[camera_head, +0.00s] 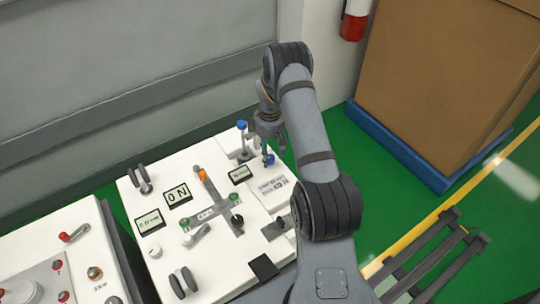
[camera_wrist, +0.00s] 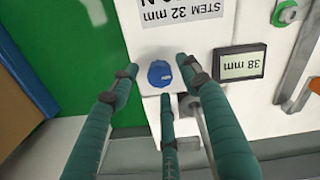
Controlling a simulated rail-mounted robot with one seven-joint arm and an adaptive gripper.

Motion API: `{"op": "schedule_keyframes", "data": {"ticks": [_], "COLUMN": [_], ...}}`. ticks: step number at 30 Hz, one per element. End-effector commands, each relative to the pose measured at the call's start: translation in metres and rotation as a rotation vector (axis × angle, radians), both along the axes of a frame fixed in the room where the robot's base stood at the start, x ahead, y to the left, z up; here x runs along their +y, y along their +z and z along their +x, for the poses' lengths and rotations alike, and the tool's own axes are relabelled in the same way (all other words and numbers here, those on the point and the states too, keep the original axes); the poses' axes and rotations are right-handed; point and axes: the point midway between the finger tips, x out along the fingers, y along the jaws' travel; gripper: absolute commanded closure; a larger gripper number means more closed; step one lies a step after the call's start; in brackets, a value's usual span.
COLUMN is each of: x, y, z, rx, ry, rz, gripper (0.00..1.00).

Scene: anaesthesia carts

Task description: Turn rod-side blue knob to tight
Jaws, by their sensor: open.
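A blue knob (camera_head: 269,159) shows at the far right edge of the white cart top, just below my gripper (camera_head: 267,140). A second blue knob (camera_head: 241,125) stands higher to its left, on top of an upright post. In the wrist view, a round blue knob (camera_wrist: 159,73) lies on the white panel between the spread teal fingers of my gripper (camera_wrist: 158,75). The fingers are open, with visible gaps around the knob. I cannot tell their height above the panel. The knob's tightness mark is not readable.
A "38 mm" display (camera_wrist: 240,63) and a "STEM 32 mm" label (camera_wrist: 177,12) are beside the knob. A cross-shaped fixture (camera_head: 215,205) with green knobs and an orange part sits mid-cart. Another cart (camera_head: 65,265) is left; a large brown box (camera_head: 450,80) is right.

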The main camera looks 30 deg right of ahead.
Motion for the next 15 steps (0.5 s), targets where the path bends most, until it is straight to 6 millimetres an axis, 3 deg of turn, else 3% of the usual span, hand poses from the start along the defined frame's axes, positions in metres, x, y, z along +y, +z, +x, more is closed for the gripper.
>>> {"op": "schedule_keyframes", "data": {"ticks": [12, 15], "x": [0.0001, 0.0000], "y": [-0.0107, -0.0106], "z": [0.0010, 0.0009], "rx": [-0.001, -0.001], "ry": [-0.001, -0.001], "rz": [0.000, -0.001], "gripper": [0.54, 0.59]}}
